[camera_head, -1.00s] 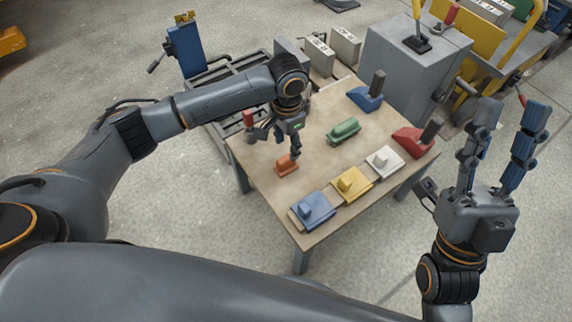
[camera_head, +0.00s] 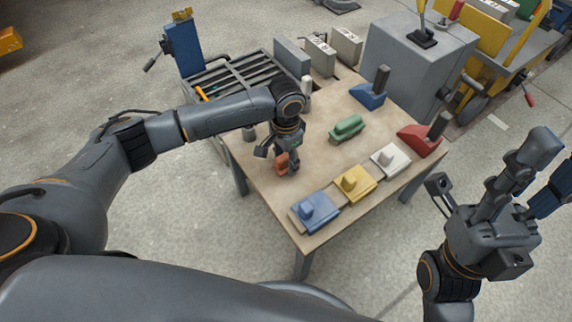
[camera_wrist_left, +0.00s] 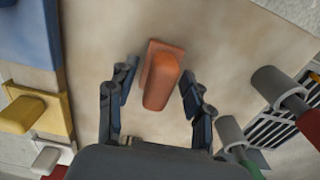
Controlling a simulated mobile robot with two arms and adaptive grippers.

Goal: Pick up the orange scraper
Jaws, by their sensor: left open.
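The orange scraper (camera_head: 282,160) lies on the wooden table near its left side, partly hidden by my left gripper in the head view. In the left wrist view the orange scraper (camera_wrist_left: 162,78) shows its flat base and rounded, raised grip. My left gripper (camera_head: 283,167) is low over it and open. In the left wrist view its two fingers stand apart on either side of the scraper, with gaps visible on both sides. My right gripper (camera_head: 557,170) is at the right of the head view, away from the table, with its fingers spread and empty.
Blue (camera_head: 313,207), yellow (camera_head: 354,182) and white (camera_head: 391,160) tools line the table's front edge. A green tool (camera_head: 347,128), a blue block with a dark handle (camera_head: 368,94) and a red one (camera_head: 419,140) lie farther right. Bare tabletop surrounds the scraper.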

